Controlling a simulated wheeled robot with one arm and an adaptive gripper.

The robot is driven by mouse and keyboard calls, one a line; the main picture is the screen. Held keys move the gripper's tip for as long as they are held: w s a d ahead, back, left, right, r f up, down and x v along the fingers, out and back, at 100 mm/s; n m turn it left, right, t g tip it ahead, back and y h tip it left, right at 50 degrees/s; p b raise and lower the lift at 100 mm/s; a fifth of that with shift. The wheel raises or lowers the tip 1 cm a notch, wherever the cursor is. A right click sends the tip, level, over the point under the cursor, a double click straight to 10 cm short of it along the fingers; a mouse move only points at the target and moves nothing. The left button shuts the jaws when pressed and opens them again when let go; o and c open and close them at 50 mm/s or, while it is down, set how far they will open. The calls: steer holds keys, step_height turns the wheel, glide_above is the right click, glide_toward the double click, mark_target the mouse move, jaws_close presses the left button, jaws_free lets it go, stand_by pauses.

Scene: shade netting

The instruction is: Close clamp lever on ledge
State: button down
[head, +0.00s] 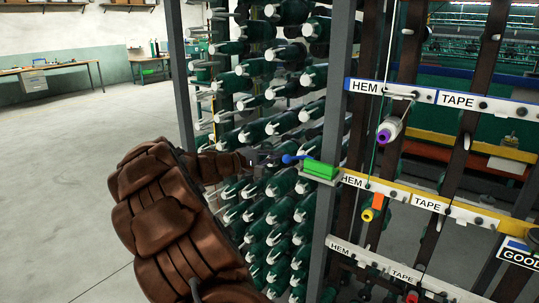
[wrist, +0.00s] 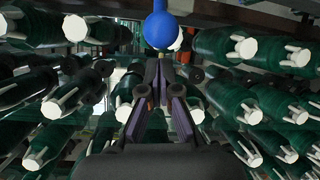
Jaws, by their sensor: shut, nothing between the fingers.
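The clamp is a bright green block (head: 320,168) on a small pale ledge (head: 318,178) fixed to the grey upright. Its lever, with a blue ball knob (head: 288,158), sticks out to the left from the block, roughly level. My gripper (head: 270,160) is shut and empty, just left of the knob, at about its height. In the wrist view the knob (wrist: 160,29) is at the top centre, just beyond the tips of my gripper (wrist: 162,65). I cannot tell whether they touch. The green block cannot be made out in the wrist view.
Racks of dark green spools (head: 285,110) with white ends stand close behind and around my gripper. A grey upright (head: 337,90) rises beside the ledge. Labelled rails (head: 440,98) with hanging items are to the right. Open floor (head: 70,150) lies left, with a workbench (head: 45,70) far back.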

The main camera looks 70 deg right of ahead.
steer(key=shift+s+a+r, duration=0.1)
steer(key=shift+s+a, duration=0.5)
steer(key=shift+a, duration=0.15)
steer(key=shift+a, duration=0.1)
steer(key=s+a+n+t+h+b, duration=0.1)
steer(key=t+b, duration=0.1)
steer(key=b, duration=0.2)
steer(key=shift+a, duration=0.15)
steer(key=shift+s+n, duration=0.1)
steer(key=shift+n, duration=0.2)
